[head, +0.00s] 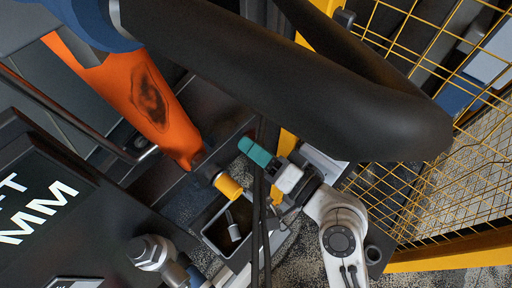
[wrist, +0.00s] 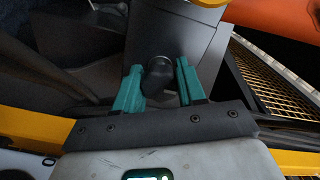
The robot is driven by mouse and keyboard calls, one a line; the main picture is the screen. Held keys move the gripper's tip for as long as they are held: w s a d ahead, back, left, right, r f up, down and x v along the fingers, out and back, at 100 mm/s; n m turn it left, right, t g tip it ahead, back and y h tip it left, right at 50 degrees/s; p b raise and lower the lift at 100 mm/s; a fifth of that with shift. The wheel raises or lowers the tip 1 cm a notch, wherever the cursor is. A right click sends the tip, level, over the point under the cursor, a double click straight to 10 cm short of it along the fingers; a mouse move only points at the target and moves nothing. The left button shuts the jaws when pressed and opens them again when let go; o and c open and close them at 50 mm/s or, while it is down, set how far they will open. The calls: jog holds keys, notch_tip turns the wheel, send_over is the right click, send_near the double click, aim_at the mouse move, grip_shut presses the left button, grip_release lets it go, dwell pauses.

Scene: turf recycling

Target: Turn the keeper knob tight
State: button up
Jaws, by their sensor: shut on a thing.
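The keeper knob (wrist: 158,76) is a dark, rounded knob in the middle of the wrist view, against a grey plate. My gripper (wrist: 159,70) has teal fingers, one on each side of the knob, and is shut on it. In the head view my gripper (head: 255,152) is near the middle, beside a dark upright face. I cannot make out the knob there. How tight the knob is does not show.
A yellow cylinder (head: 228,186) and an open bin (head: 212,243) with a small pale cylinder (head: 233,228) lie below my gripper. A worn orange part (head: 155,95) stands at the left. Yellow mesh fencing (head: 440,140) closes off the right.

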jog(key=shift+f, duration=0.1)
jog(key=o, duration=1.1)
jog(key=shift+c, duration=0.2)
jog(key=b+v, duration=0.2)
jog(key=v, duration=0.8)
jog(key=shift+s+d, duration=0.3)
